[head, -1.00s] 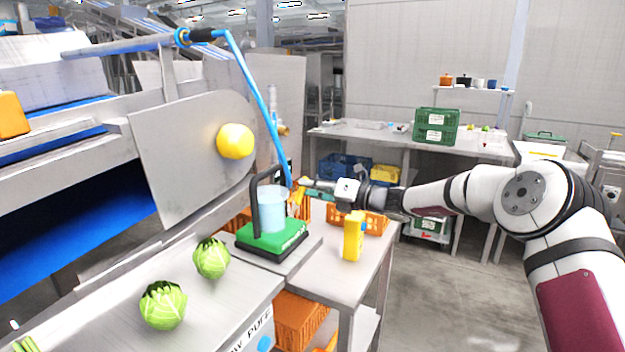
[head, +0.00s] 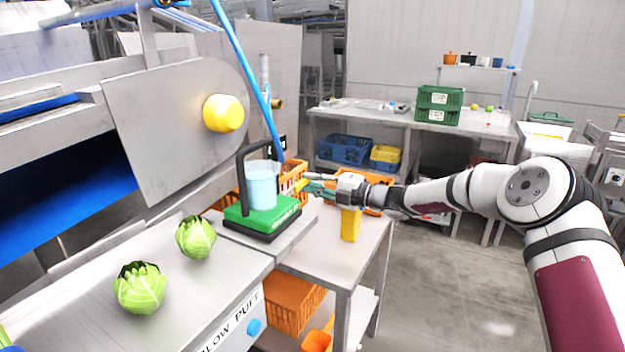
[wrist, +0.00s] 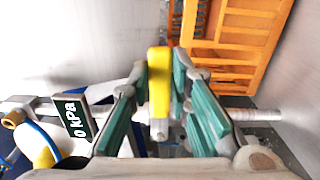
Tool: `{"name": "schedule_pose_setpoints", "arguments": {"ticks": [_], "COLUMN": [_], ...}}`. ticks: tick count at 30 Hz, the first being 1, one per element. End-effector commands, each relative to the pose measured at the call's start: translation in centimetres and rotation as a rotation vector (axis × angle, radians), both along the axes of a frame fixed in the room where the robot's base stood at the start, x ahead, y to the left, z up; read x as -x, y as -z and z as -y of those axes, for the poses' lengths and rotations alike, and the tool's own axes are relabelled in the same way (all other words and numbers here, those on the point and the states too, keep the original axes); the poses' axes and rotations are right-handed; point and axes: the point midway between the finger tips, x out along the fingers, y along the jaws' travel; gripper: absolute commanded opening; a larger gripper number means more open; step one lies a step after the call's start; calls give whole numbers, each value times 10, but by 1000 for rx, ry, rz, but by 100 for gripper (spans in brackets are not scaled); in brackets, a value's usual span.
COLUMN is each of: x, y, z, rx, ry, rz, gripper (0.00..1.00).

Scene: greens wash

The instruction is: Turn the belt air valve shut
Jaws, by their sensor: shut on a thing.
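The valve's yellow handle (wrist: 158,82) stands between my gripper's fingers in the wrist view, on a metal pipe (wrist: 240,114) running across. My gripper (wrist: 161,72) is shut on this handle, with green-padded fingers at its two sides. A dark display (wrist: 75,118) beside the pipe reads 0 kPa. In the head view my gripper (head: 308,187) is behind and right of the green scale (head: 262,217). The yellow handle (head: 300,184) shows there only as a small sliver at the fingertips. The valve body is mostly hidden.
A clear container (head: 262,186) stands on the scale. A yellow bottle (head: 351,224) stands on the side table under my arm. An orange crate (wrist: 240,35) is close to the fingers. Two lettuces (head: 140,287) lie on the steel counter. A blue hose (head: 248,75) hangs past the scale.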

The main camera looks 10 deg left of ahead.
Motion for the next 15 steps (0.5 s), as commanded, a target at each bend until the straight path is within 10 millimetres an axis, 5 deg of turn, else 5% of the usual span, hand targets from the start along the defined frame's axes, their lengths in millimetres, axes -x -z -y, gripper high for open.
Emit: {"name": "schedule_pose_setpoints", "arguments": {"ticks": [15], "x": [1], "y": [7], "z": [0], "rx": [-14], "ry": [0], "rz": [-48], "gripper": [0]}}
